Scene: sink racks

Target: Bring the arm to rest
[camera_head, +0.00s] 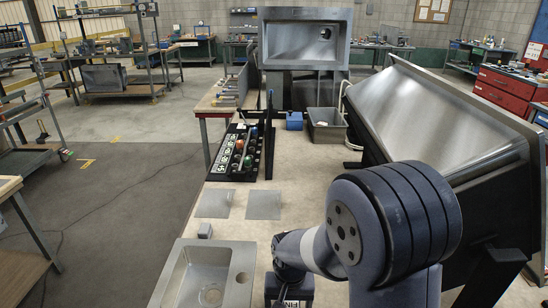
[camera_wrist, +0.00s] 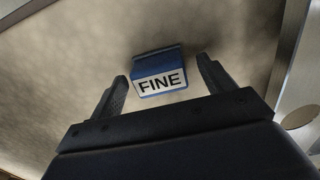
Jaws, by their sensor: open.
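My arm reaches in from the lower right of the head view, over the near end of the beige worktop (camera_head: 303,190). My gripper (camera_head: 288,290) points down there and is partly cut off by the bottom edge. In the wrist view my gripper (camera_wrist: 163,70) is open, with its two dark fingers apart. A blue block with a white label reading "FINE" (camera_wrist: 161,82) appears between and just beyond the fingertips, not clamped. Part of its label (camera_head: 290,304) shows at the bottom of the head view. Whether a finger touches the block is unclear.
A small sink (camera_head: 244,274) lies left of my gripper. Two grey sheets (camera_head: 214,204) and a black rack with coloured knobs (camera_head: 242,152) lie farther back. A large tilted steel sink (camera_head: 440,115) stands close on the right. Another sink (camera_head: 306,40) stands upright at the back.

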